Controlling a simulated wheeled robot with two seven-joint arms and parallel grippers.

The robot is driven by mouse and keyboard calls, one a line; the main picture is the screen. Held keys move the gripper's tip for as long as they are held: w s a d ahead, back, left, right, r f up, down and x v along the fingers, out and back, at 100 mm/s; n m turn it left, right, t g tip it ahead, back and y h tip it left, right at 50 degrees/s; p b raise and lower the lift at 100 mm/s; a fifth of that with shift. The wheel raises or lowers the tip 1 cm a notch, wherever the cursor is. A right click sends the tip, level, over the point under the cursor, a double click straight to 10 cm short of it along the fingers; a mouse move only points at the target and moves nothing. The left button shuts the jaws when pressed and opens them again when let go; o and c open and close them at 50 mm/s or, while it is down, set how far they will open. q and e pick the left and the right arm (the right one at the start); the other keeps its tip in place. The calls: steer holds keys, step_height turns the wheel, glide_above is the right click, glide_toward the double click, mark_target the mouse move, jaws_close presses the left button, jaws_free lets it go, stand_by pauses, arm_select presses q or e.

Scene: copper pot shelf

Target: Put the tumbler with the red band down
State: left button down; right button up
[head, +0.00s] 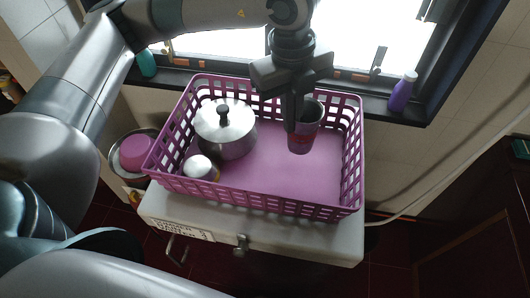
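The tumbler (303,138) is dark with a red band and is inside the purple basket (262,204), on its right side. My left gripper (294,118) points down at the tumbler, one finger in front of its near wall. It appears shut on the tumbler's wall near the rim. I cannot tell whether the tumbler's base touches the basket floor. My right gripper is not in view.
A lidded metal pot (226,135) and a small white-topped jar (199,168) stand in the basket's left part. Bare basket floor lies between pot and tumbler. The basket sits on a white cabinet (300,240). A purple bottle (402,92) stands on the windowsill.

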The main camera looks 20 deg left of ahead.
arm_select(q)
steer(key=shift+s, duration=0.1)
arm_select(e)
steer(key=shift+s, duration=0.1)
arm_select(q)
steer(key=shift+f, duration=0.2)
step_height(320, 180, down, 6)
steer(key=shift+r+p, duration=0.1)
steer(key=shift+p, duration=1.15)
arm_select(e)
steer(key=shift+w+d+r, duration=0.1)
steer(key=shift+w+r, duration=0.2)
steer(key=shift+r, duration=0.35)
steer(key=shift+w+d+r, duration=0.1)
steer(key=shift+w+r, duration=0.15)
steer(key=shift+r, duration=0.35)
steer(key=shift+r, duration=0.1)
arm_select(q)
step_height(320, 180, down, 4)
steer(key=shift+r+p, duration=0.1)
steer(key=shift+p, duration=0.65)
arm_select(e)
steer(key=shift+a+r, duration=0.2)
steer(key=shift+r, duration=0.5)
